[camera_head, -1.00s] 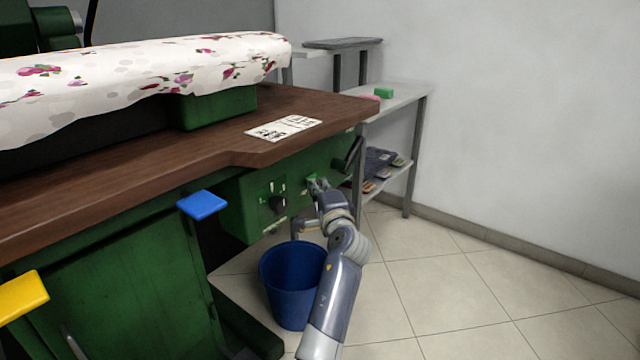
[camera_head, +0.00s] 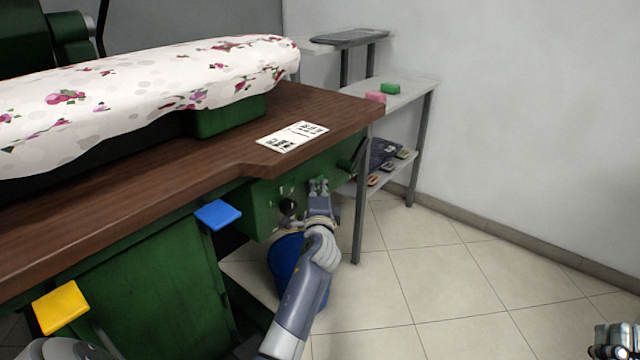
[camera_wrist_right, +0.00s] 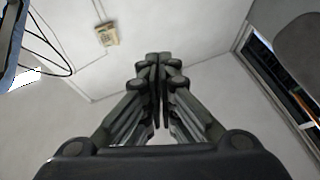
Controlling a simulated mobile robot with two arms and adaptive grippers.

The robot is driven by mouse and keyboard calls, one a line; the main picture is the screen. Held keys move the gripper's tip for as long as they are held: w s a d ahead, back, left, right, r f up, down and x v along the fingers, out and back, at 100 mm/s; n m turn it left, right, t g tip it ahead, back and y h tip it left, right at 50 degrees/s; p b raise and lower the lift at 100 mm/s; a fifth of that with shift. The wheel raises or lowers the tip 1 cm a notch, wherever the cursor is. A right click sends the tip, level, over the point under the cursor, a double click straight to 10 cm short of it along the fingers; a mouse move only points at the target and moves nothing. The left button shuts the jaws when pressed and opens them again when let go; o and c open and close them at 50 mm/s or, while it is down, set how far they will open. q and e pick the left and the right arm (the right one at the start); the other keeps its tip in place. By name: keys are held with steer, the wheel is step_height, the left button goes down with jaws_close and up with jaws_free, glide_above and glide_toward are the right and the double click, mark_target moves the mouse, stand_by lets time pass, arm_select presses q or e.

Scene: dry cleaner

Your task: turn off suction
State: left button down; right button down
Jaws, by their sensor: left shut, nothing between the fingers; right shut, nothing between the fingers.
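The green control panel (camera_head: 262,212) is on the front of the ironing machine, under the brown tabletop. It carries a black knob (camera_head: 288,206) and small marks or switches above it, too small to read. My left gripper (camera_head: 318,186) is shut, with its tips at the panel right of the knob. A small green part shows at the tips; I cannot tell whether they touch a switch there. My right gripper (camera_head: 614,340) is at the bottom right corner, far from the panel. It is shut and empty in the right wrist view (camera_wrist_right: 158,62), before pale walls.
A blue bucket (camera_head: 285,262) stands under the panel, partly behind my left arm. Blue (camera_head: 218,214) and yellow (camera_head: 60,307) pedals stick out at the left. A grey shelf (camera_head: 412,92) with sponges stands behind. The tiled floor at right is clear.

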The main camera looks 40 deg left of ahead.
arm_select(q)
steer(key=shift+s+a, duration=0.1)
arm_select(e)
steer(key=shift+w+f+g, duration=0.4)
steer(key=shift+w+f, duration=0.05)
steer(key=shift+f, duration=0.3)
arm_select(q)
steer(key=shift+a, duration=0.15)
arm_select(e)
steer(key=shift+w+d+f+g, duration=0.1)
steer(key=shift+f+g, duration=0.15)
steer(key=shift+g, duration=0.05)
stand_by(0.9)
steer(key=shift+d, duration=0.15)
